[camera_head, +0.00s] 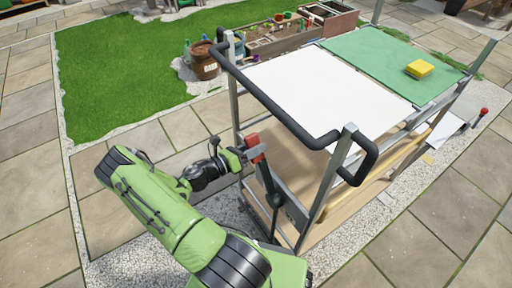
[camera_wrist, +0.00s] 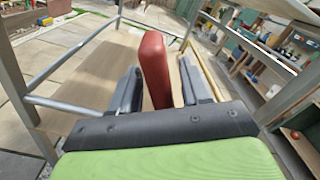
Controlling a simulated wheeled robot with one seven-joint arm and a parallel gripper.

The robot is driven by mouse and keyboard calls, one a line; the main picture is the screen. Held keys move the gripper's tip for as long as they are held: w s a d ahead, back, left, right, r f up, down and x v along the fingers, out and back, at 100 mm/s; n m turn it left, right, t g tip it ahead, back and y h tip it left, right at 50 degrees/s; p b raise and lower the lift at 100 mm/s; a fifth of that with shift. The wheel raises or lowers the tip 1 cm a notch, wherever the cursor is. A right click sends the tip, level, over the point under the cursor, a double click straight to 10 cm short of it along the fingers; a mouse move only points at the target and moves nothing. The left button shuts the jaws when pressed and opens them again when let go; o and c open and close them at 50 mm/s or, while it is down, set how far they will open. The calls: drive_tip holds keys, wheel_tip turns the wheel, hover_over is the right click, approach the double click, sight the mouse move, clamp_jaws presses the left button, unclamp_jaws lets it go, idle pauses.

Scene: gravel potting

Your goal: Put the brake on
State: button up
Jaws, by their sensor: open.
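The brake lever has a red grip (camera_head: 254,148) and a dark shaft (camera_head: 269,188) that runs down along the near end of the cart (camera_head: 241,172). In the wrist view the red grip (camera_wrist: 155,68) stands between my two open fingers. My gripper (camera_head: 247,153) is at the lever's top, below the cart's black push handle (camera_head: 262,98). The lever's lower end and the wheels are not clearly seen.
The cart's top carries a white board (camera_head: 310,92) and a green mat (camera_head: 385,62) with a yellow block (camera_head: 419,69). A wooden lower shelf (camera_wrist: 95,62) lies beyond the lever. Metal posts stand on both sides. Paving (camera_head: 110,215) is clear at the left.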

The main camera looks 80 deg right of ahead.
drive_tip(key=shift+s+d, duration=0.35)
clamp_jaws()
drive_tip(key=shift+r, duration=0.1)
